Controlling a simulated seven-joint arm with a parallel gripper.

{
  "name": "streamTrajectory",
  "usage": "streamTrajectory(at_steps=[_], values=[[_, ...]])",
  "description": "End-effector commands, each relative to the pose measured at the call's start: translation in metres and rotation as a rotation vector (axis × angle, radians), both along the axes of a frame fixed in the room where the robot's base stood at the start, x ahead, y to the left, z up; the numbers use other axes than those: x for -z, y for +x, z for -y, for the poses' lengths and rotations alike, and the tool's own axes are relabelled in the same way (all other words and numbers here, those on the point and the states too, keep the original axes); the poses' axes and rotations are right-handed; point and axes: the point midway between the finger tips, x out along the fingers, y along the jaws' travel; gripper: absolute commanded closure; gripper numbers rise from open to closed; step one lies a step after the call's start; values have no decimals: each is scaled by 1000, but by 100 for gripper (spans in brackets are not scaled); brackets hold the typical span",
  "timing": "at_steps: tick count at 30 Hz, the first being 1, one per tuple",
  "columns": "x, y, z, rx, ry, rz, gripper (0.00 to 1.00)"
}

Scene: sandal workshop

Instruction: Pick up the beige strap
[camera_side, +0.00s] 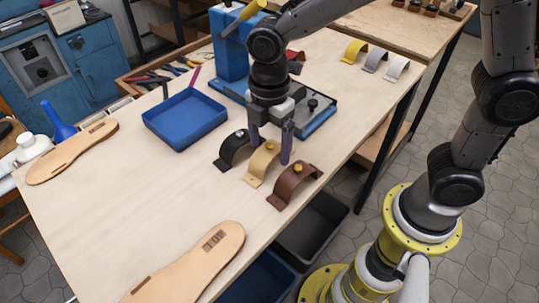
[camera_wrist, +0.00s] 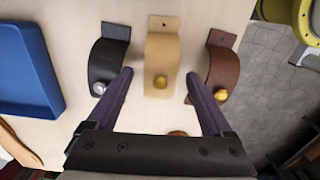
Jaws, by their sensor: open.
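The beige strap (camera_side: 262,163) stands arched on the wooden table between a black strap (camera_side: 235,149) and a brown strap (camera_side: 294,186). It has a gold stud. In the wrist view the beige strap (camera_wrist: 162,60) is in the middle, with the black strap (camera_wrist: 105,62) to its left and the brown strap (camera_wrist: 221,68) to its right. My gripper (camera_side: 270,150) is open and points down at the beige strap. In the wrist view its purple fingers (camera_wrist: 160,82) lie on either side of the beige strap, apart from it, close to the two neighbouring straps. Their exact height is unclear.
A blue tray (camera_side: 186,120) lies left of the straps, and a blue press (camera_side: 230,62) stands behind. Sandal soles (camera_side: 72,152) lie on the table (camera_side: 120,215). Yellow, grey and white straps (camera_side: 375,60) stand at the far right. The table's front edge is close to the brown strap.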

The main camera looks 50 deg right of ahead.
Motion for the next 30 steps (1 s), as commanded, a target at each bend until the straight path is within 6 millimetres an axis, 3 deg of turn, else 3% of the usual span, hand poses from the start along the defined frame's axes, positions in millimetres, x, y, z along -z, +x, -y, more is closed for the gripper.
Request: streamTrajectory(at_steps=[5, 19, 30], values=[[0, 0, 0, 0, 0, 0, 17], [0, 0, 0, 0, 0, 0, 100], [-5, 0, 0, 0, 1, 1, 100]])
